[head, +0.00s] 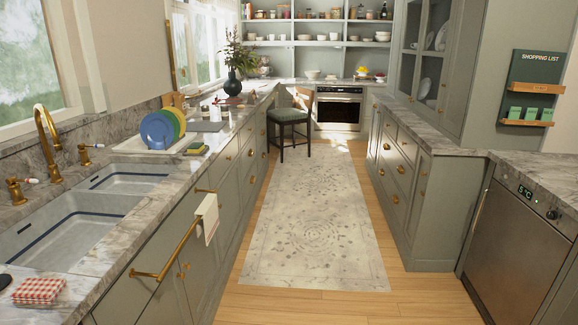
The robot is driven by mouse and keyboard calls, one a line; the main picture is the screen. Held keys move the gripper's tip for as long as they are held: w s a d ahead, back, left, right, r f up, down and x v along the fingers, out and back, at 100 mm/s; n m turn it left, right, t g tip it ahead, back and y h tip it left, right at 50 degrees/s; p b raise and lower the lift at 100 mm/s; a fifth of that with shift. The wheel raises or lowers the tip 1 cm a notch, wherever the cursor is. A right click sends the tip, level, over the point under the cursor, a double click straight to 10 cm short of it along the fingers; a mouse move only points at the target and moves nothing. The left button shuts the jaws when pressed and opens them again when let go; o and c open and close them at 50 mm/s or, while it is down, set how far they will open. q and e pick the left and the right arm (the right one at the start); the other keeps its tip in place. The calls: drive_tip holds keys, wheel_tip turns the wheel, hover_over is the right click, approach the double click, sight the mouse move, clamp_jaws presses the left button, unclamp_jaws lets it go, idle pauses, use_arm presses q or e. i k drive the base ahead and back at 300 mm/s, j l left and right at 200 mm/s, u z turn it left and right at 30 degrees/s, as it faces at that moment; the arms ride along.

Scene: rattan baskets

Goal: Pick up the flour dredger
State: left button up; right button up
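I cannot make out a flour dredger for certain in the head view. Some small items (205,108) stand on the left counter beyond the dish rack, too small to identify. Neither of my grippers is in view.
The left counter (180,182) holds a double sink (60,235), colourful plates (158,130), a sponge (195,148), a dark vase (232,84) and a checkered cloth (38,290). A stool (288,116) stands by the far-left cabinets. The rug (315,215) between the counters is clear.

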sight(205, 108)
drive_tip(key=i, duration=2.3)
